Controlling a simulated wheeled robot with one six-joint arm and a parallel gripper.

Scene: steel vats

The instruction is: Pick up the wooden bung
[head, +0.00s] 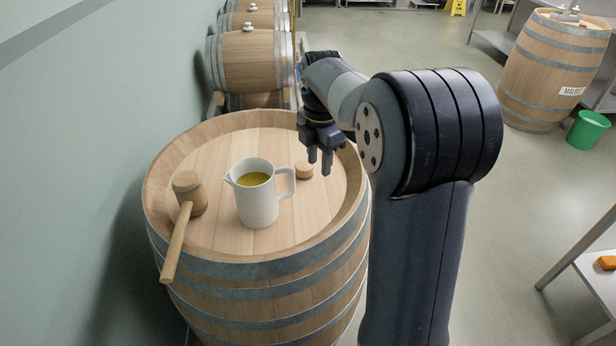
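The wooden bung (304,170) is a small, light-coloured wooden cylinder on the barrel top (250,146), right of the white jug. My gripper (320,169) points down just to the right of the bung in the head view. Its two dark fingers are apart with a gap between them, and nothing shows between them. The fingertips look a little above the barrel top, though their exact height and depth relative to the bung are hard to judge. The bung shows almost whole.
A white jug (257,205) of yellow-green liquid stands close left of the bung. A wooden mallet (187,194) lies at the left, its handle over the barrel's raised rim (150,185). Stacked barrels (250,62) stand behind. A green bucket (588,130) is far right.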

